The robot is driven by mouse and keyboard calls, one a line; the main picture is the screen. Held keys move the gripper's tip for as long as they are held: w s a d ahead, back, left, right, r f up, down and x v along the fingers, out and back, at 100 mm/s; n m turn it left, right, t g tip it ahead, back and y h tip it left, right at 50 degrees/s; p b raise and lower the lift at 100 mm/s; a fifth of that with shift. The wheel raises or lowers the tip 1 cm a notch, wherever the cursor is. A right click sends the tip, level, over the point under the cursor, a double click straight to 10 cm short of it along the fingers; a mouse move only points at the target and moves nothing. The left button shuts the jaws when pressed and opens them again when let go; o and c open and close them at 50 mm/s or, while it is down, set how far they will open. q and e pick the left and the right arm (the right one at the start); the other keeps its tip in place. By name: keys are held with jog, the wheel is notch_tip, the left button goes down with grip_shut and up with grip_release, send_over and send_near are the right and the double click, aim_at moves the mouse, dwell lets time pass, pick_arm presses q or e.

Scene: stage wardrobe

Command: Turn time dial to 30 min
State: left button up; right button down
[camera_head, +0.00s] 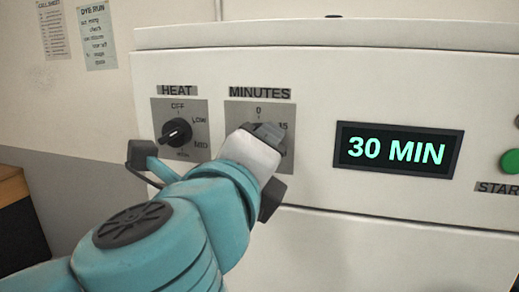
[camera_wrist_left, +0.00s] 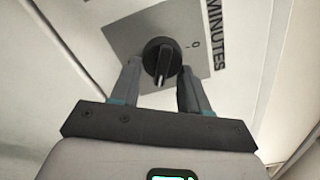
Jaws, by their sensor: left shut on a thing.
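The time dial is a black round knob (camera_wrist_left: 162,60) on a grey plate (camera_head: 233,114) under the label MINUTES (camera_head: 260,93). In the head view my left gripper (camera_head: 264,133) reaches the plate and hides the knob. In the left wrist view the two fingers of my left gripper (camera_wrist_left: 160,85) stand on either side of the knob, shut on it. The display (camera_head: 398,150) on the panel reads 30 MIN in green. My right gripper is in neither view.
The heat dial (camera_head: 176,132) sits left of the time dial, close to my left wrist. A green button (camera_head: 510,161) marked START is at the right edge. Two paper notes (camera_head: 97,36) hang on the wall at the upper left. A wooden-topped item (camera_head: 12,186) stands at the left edge.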

pick_arm(q)
jog(key=shift+f, duration=0.15)
jog(key=o, duration=1)
jog(key=shift+s, duration=0.15)
jog(key=shift+o, duration=0.2)
jog(key=b+v, duration=0.3)
jog(key=v, duration=1.3)
jog(key=shift+s, duration=0.2)
